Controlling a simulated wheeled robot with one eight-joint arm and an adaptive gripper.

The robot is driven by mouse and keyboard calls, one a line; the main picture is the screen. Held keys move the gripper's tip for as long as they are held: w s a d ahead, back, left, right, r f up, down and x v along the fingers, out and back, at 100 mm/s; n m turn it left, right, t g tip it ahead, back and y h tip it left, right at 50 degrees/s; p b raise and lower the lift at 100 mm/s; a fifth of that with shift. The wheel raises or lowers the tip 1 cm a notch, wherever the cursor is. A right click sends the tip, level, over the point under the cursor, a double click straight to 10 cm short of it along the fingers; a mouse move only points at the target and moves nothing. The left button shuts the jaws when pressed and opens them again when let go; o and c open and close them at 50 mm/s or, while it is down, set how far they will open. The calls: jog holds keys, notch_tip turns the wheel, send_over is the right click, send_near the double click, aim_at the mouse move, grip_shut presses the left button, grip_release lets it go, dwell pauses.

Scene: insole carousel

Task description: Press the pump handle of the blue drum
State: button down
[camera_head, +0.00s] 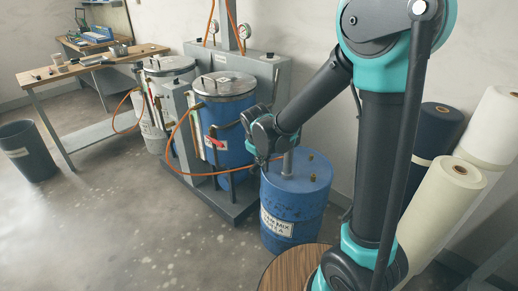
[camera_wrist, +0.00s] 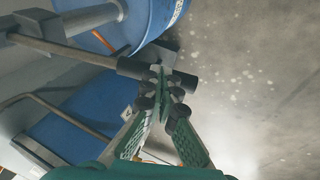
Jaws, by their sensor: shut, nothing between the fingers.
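The blue drum (camera_head: 292,208) with a white label stands on the floor, left of my arm; its side shows at the top of the wrist view (camera_wrist: 165,12). A grey pump pipe (camera_head: 287,163) rises from its lid. In the wrist view, the pump handle (camera_wrist: 80,54) is a long dark bar with a thicker black end grip. My gripper (camera_head: 262,162) is shut and empty beside the pump, above the drum's left edge. In the wrist view its fingertips (camera_wrist: 162,85) overlap the grip; I cannot tell whether they touch it. My arm hides part of the pump in the head view.
A blue tank (camera_head: 222,125) with an orange hose stands on a grey base left of the drum. Cream and dark rolls (camera_head: 445,205) stand at right. A round wooden top (camera_head: 292,270) is in front.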

jog(key=v, duration=1.2)
jog(key=shift+w, duration=0.25)
jog(key=s+d+f+m, duration=0.5)
jog(key=s+d+f, duration=0.1)
jog(key=d, duration=0.6)
jog(key=s+d+f+m, duration=0.5)
jog(key=s+d, duration=0.3)
jog(key=d, duration=0.3)
jog(key=shift+s+d+f+m, duration=0.4)
jog(key=shift+f, duration=0.15)
